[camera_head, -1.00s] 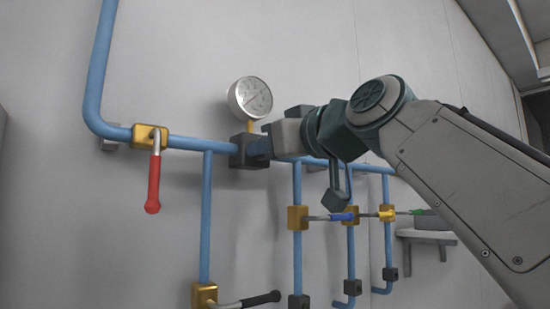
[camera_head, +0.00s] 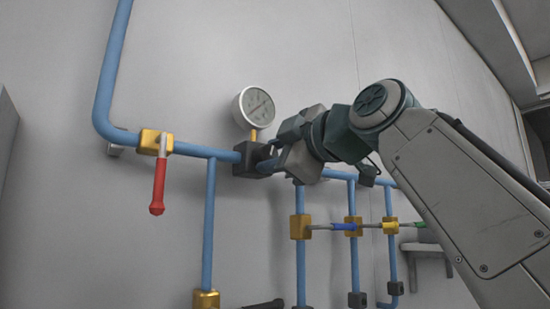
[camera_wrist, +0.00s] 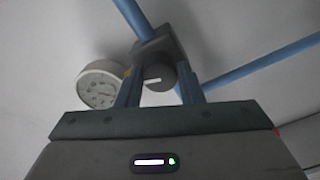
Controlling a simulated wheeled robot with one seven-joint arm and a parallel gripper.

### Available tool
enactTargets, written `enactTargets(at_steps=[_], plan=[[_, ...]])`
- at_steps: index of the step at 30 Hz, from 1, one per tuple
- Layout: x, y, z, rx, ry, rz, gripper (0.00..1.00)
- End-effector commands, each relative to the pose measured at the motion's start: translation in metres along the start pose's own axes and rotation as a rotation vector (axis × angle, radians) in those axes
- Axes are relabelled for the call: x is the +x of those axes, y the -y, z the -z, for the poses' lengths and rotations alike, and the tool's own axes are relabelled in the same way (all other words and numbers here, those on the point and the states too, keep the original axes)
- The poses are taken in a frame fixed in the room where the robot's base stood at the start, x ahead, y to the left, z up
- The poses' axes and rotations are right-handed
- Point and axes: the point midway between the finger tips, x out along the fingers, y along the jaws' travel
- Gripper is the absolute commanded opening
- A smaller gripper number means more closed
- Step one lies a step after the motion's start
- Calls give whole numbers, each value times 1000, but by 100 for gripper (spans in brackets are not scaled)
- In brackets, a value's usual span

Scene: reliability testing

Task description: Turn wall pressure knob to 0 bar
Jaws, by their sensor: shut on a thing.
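The pressure knob (camera_wrist: 158,77) is a dark grey round knob with a white mark, in the wrist view. It sits on a dark block (camera_head: 248,160) on the blue pipe; the knob itself is hard to make out in the head view. My gripper (camera_wrist: 160,84) has its two blue fingers on either side of the knob, shut on it. In the head view my gripper (camera_head: 268,158) reaches the block from the right, its body rolled. The round white pressure gauge (camera_head: 254,107) is above the block; it also shows in the wrist view (camera_wrist: 99,89). Its reading is too small to tell.
A red-handled valve (camera_head: 158,185) hangs on the pipe to the left. A grey wall bracket (camera_head: 428,250) is at lower right. The wall above the gauge is clear.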

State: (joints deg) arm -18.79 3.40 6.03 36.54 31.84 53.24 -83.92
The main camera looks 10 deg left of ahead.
Motion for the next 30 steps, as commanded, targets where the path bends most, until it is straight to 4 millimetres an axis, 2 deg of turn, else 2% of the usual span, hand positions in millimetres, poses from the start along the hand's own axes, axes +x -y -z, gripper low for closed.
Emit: enactTargets(at_steps=[13, 30], plan=[[0, 0, 0, -263, -6, 4, 11], [0, 0, 0, -318, -6, 6, 11]])
